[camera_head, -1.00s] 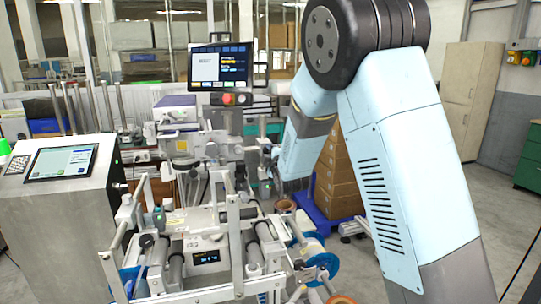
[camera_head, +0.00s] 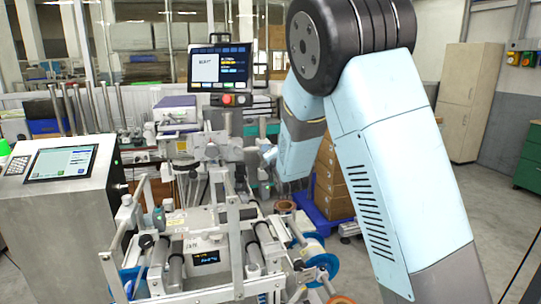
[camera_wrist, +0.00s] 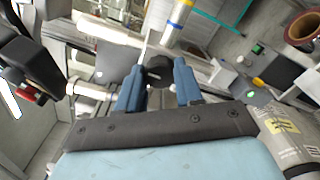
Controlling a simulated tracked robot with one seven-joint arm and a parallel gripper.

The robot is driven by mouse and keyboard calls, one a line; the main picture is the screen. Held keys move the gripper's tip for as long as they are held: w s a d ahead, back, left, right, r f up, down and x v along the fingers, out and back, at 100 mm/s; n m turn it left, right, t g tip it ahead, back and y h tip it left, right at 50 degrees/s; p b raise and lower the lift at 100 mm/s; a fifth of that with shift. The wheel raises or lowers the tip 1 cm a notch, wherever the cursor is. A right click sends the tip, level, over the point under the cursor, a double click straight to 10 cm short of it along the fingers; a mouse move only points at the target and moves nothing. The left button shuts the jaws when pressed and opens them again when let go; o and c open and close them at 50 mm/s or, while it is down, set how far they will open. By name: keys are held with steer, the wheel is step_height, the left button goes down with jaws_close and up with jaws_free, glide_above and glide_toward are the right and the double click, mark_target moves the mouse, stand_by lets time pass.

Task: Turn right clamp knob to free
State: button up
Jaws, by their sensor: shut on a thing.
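A black clamp knob (camera_wrist: 158,71) shows in the wrist view between the two blue fingers of my gripper (camera_wrist: 159,76). The fingers are shut on it, one on each side, and hide part of its edges. A thin pale rod rises behind the knob. In the head view, the end of my arm reaches down to the machine's upper right part, and the gripper's hold on the knob is too small to make out. I cannot tell the knob's turn angle.
The reel machine (camera_head: 205,240) fills the lower middle, with rollers and metal bars. A monitor (camera_head: 220,67) stands above it. A console with a screen (camera_head: 60,163) is at the left. Stacked cardboard boxes (camera_head: 331,185) stand behind my arm. In the wrist view a brown ring-shaped part (camera_wrist: 303,28) lies upper right.

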steer(key=shift+s+f+n, duration=0.1)
steer(key=shift+f+n, duration=0.2)
steer(key=shift+f, duration=0.05)
steer(key=o, duration=0.8)
steer(key=shift+o, duration=1.2)
steer(key=shift+r, duration=0.2)
steer(key=v, duration=1.3)
steer(key=shift+s, duration=0.3)
steer(key=shift+d, duration=0.1)
